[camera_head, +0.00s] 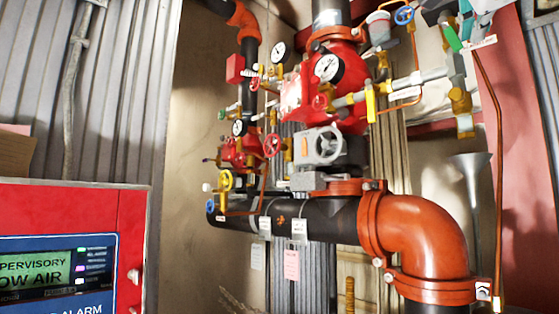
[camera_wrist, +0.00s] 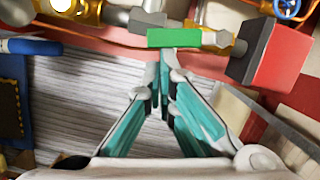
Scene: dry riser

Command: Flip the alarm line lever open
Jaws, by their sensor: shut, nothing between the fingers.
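A green lever handle (camera_head: 452,38) sits on the brass and grey pipework at the upper right, beside a small white tag. It also shows at the top centre of the wrist view (camera_wrist: 175,38), lying crosswise. My gripper (camera_wrist: 163,62) is shut and empty, with its teal fingers together just below the green handle; I cannot tell whether they touch it. In the head view only part of my gripper shows at the top right edge. A yellow lever handle (camera_head: 371,103) stands on the pipe further left. No label readable here names the alarm line.
A red valve body with gauges (camera_head: 328,68) stands left of the lever. A large orange elbow pipe (camera_head: 425,235) lies below, and a grey funnel (camera_head: 471,168) below right. A red alarm panel (camera_head: 60,205) fills the lower left. A red and grey box (camera_wrist: 272,58) is right of my fingers.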

